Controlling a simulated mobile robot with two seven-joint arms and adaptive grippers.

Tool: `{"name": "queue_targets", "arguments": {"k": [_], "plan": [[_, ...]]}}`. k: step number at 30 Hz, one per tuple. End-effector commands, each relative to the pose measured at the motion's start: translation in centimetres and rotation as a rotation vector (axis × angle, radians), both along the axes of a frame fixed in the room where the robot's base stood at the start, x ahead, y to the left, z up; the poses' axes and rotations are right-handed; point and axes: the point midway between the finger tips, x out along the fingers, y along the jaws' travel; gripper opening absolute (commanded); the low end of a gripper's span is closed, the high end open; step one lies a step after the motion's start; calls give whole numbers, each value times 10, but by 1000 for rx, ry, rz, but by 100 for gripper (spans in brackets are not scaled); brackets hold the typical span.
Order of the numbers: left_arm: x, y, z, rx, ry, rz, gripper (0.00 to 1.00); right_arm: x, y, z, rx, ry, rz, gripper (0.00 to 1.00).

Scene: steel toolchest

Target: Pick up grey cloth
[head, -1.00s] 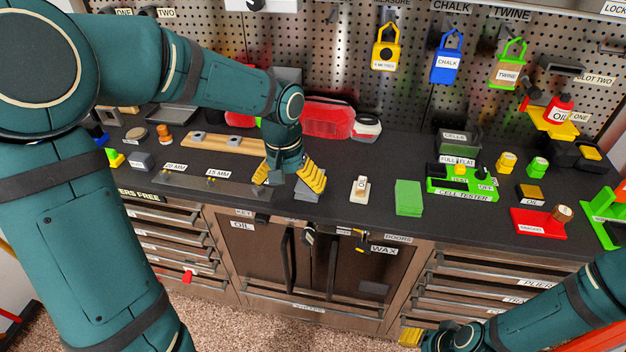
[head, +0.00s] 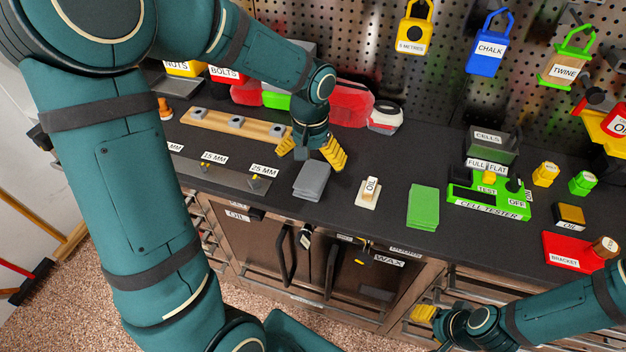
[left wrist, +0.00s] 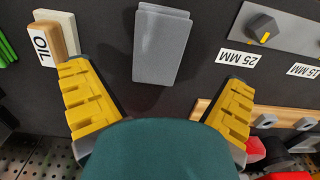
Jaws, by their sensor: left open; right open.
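The grey cloth (head: 312,180) is a folded stack lying flat on the dark bench top near its front edge. It also shows in the left wrist view (left wrist: 161,48), at the top middle between the yellow fingers. My left gripper (head: 311,152) is open and empty, just behind the cloth in the head view and apart from it. In the left wrist view its two fingers (left wrist: 160,100) are spread wider than the cloth. My right gripper (head: 428,325) is low at the front right, before the cabinet and away from the cloth; its fingers are partly hidden.
An oil block (head: 369,192) stands right of the cloth, then a green cloth (head: 423,206) and a cell tester (head: 490,203). A wooden rail (head: 215,122) and a plate with 25 MM labels (head: 228,178) lie left. A red case (head: 345,103) stands behind.

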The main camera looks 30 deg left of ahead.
Motion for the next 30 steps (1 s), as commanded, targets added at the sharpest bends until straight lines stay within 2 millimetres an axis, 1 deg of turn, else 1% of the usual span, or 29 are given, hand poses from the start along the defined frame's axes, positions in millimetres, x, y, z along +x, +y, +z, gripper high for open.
{"name": "queue_targets", "arguments": {"k": [1, 3, 8, 10, 16, 19, 21, 26, 27, 29, 30], "plan": [[0, 0, -8, 0, 2, 0, 100, -1, 0, -2, 0, 2, 1, 47], [-1, 0, -13, 0, 2, 0, 100, -1, 0, -3, 0, 2, 2, 47], [0, 0, -19, -1, 1, 0, 100, -2, 0, -4, 0, 3, 2, 47], [1, 0, -24, -1, 1, 0, 100, -2, 0, -5, 1, 4, 3, 47], [5, 0, -53, -2, 4, 0, 100, -4, 1, -13, 2, 9, 7, 47], [5, 0, -65, 0, 2, 0, 100, -5, 1, -15, 2, 11, 9, 47], [5, 0, -68, -1, 1, 0, 100, -5, 1, -16, 2, 12, 9, 47], [5, 0, -67, -1, 0, 0, 100, -5, 1, -15, 3, 12, 9, 47], [5, 0, -67, -1, 0, 0, 96, -5, 1, -15, 3, 12, 9, 47], [5, 0, -67, -1, 0, 0, 75, -5, 1, -15, 3, 12, 9, 47], [5, 0, -67, -1, 0, 0, 61, -5, 1, -15, 2, 12, 9, 47]]}}
